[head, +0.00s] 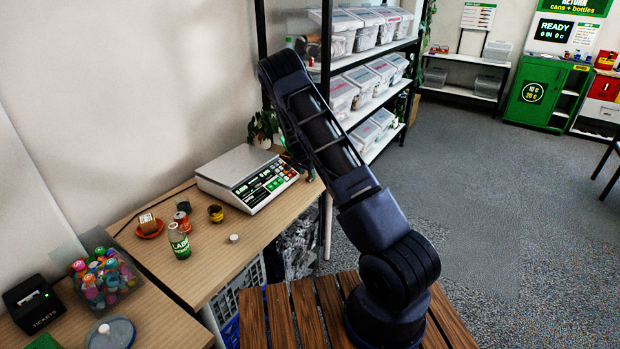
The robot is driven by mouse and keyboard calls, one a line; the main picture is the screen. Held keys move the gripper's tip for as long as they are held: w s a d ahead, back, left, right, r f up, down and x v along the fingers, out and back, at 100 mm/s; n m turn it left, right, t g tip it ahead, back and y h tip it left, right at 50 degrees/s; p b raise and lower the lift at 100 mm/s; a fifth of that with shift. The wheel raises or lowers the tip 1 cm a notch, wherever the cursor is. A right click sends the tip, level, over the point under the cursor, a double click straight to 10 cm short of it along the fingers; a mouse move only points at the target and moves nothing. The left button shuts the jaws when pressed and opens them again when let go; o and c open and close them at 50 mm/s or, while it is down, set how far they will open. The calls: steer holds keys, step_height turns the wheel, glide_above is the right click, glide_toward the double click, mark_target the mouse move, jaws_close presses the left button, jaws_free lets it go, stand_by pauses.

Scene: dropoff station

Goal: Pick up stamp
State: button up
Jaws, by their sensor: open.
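I cannot tell for sure which small thing is the stamp. A small tan block with dark markings (147,220) sits on a round orange-red dish (151,230) on the wooden table (130,257). Beside it are a small dark round item (183,206), a red can (182,222) and a small yellow-and-black pot (215,213). My arm rises at the right of the table and bends at the top. My gripper cannot be made out; my own arm links hide that area. The small things stand well left of my arm.
A scale (248,178) fills the table's right end. A clear box of colourful figures (101,277) and a ticket printer (33,303) are at lower left. Shelves (372,90) stand behind my arm.

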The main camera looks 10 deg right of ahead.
steer(key=x, duration=0.2)
steer(key=shift+w+d+f, duration=0.1)
steer(key=shift+d+f, duration=0.05)
steer(key=shift+f, duration=0.15)
steer(key=c, duration=1.1)
